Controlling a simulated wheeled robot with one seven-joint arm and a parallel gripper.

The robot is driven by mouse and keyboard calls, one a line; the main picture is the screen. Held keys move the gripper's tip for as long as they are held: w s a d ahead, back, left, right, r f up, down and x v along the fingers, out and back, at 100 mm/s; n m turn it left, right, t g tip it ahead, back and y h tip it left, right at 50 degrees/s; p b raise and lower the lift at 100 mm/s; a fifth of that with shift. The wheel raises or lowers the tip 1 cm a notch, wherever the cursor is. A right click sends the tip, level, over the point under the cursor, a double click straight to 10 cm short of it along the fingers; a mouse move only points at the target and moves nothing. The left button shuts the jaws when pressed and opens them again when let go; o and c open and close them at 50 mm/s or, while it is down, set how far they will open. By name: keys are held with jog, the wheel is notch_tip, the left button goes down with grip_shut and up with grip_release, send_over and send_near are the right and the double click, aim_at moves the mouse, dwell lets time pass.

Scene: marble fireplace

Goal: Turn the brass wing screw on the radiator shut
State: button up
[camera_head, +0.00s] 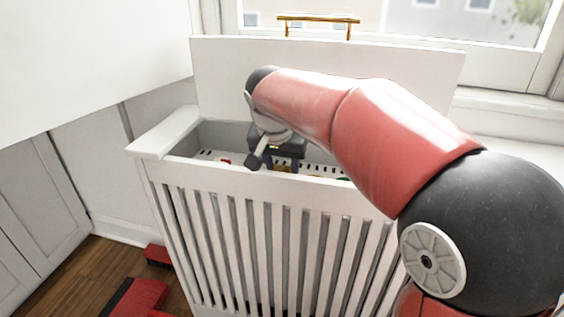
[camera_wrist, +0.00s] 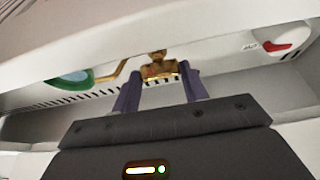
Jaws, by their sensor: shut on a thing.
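The brass wing screw (camera_wrist: 158,68) shows in the wrist view, at the upper middle, between the purple fingers of my gripper (camera_wrist: 160,76). My gripper is shut on it, and the fingers cover its sides. A brass pipe (camera_wrist: 118,72) runs to the left beside it. In the head view my gripper (camera_head: 285,163) reaches down inside the open radiator cover (camera_head: 270,183). There the screw is mostly hidden by my arm and wrist.
The raised lid (camera_head: 220,75) with a brass handle (camera_head: 318,19) stands behind my arm. Red objects (camera_head: 140,296) lie on the wooden floor.

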jog(key=o, duration=1)
jog(key=p+v, duration=0.1)
jog(key=v, duration=0.6)
jog(key=shift+s+a+r, duration=0.1)
jog(key=shift+s+r, duration=0.05)
jog(key=shift+r, duration=0.2)
